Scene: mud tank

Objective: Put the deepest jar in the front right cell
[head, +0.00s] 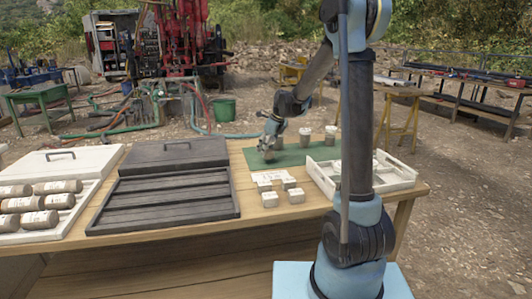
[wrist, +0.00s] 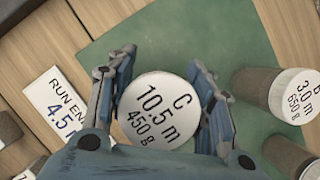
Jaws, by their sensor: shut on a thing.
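Two jars stand on the mat, left (head: 305,137) and right (head: 330,138). The white divided tray (head: 320,180) is partly hidden by my arm.
A card (head: 270,176), reading "RUN EN…" and 4.5 in the wrist view (wrist: 58,105), lies by the mat. Several small pale blocks (head: 272,199) stand before it. A dark lidded case (head: 165,200) and a white tray of brown cylinders (head: 40,220) fill the left.

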